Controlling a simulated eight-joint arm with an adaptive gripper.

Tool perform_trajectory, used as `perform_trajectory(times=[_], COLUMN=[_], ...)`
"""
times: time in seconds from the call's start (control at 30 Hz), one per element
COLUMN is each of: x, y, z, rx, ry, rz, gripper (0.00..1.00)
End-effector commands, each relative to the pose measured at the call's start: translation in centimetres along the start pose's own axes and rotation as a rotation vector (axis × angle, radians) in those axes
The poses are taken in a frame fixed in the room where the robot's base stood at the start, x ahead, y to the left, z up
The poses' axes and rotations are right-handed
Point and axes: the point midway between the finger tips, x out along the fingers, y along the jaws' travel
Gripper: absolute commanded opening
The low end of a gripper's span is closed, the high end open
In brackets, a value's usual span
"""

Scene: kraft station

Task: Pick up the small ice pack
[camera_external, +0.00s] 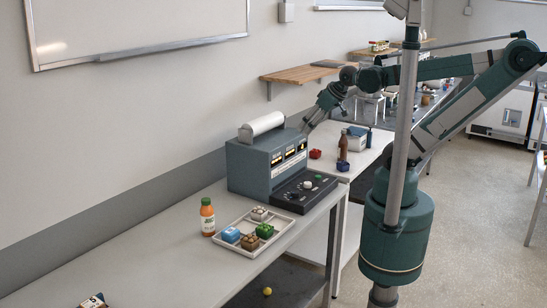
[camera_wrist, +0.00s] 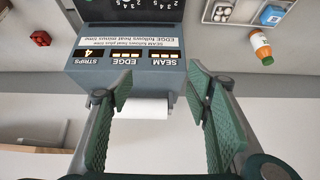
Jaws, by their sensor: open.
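My gripper (camera_external: 308,126) is above the back of the grey machine, away from the tray. In the wrist view my gripper (camera_wrist: 158,85) is open, with nothing between its green-padded fingers.
The grey machine (camera_external: 252,170) with a white roll stands on the table behind the tray. An orange bottle (camera_external: 207,217) stands left of the tray. Behind the machine are a red block (camera_external: 315,154), a brown bottle (camera_external: 343,146) and a blue block (camera_external: 343,166). The table's front left is mostly clear.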

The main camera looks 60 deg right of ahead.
Motion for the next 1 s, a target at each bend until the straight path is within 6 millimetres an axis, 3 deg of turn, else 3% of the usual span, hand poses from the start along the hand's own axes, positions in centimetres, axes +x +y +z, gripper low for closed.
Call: perform_trajectory(times=[0.13, 0.2, 0.67, 1.0], x=[0.0, 0.0, 0.2, 1.7], y=[0.0, 0.0, -0.3, -2.5], z=[0.0, 0.0, -0.2, -1.7], rx=[0.000, 0.000, -0.012, -0.122], ry=[0.000, 0.000, -0.005, -0.051], rz=[0.000, 0.000, -0.004, -0.035], gripper=[0.48, 0.39, 0.39, 0.39])
